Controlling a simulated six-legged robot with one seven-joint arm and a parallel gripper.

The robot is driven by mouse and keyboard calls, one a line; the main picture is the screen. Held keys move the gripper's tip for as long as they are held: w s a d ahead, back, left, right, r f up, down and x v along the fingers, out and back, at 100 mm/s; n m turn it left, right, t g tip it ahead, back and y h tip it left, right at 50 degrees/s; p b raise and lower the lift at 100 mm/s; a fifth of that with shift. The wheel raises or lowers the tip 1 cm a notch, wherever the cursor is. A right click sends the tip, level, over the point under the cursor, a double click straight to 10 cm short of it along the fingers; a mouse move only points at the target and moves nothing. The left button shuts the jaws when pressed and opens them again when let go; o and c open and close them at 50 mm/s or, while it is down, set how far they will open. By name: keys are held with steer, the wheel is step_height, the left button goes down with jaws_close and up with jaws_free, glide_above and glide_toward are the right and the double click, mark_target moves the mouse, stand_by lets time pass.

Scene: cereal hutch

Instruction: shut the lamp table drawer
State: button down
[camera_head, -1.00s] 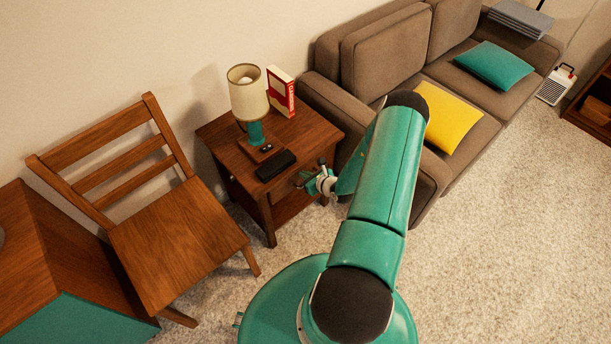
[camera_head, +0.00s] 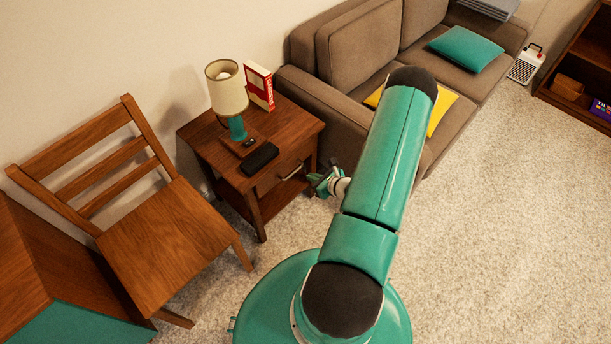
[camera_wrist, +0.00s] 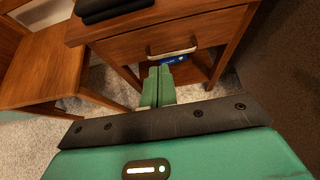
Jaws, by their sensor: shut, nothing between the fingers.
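The wooden lamp table (camera_head: 200,148) stands between the chair and the sofa. Its drawer (camera_head: 270,178) faces me, with a curved metal handle (camera_head: 292,171). The drawer front looks flush or nearly flush with the table; I cannot tell whether a small gap is left. In the wrist view the drawer front (camera_wrist: 212,33) and handle (camera_wrist: 172,51) are straight ahead. My gripper (camera_head: 313,180) is shut and empty, just in front of the drawer and apart from the handle. Its green fingers (camera_wrist: 158,76) also show in the wrist view, pointing just below the handle.
A lamp (camera_head: 228,95), a red box (camera_head: 259,87) and a black case (camera_head: 260,158) are on the tabletop. A wooden chair (camera_head: 165,235) stands to the left, a brown sofa (camera_head: 350,50) to the right. A small blue item (camera_wrist: 174,60) shows below the handle.

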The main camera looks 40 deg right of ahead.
steer(key=t, duration=0.6)
glide_toward(285, 161)
steer(key=w, duration=0.6)
steer(key=shift+w+f, duration=0.35)
steer(key=shift+w, duration=0.05)
steer(key=shift+w, duration=0.15)
steer(key=shift+w, duration=0.95)
steer(key=shift+w+r, duration=0.15)
steer(key=shift+w, duration=0.05)
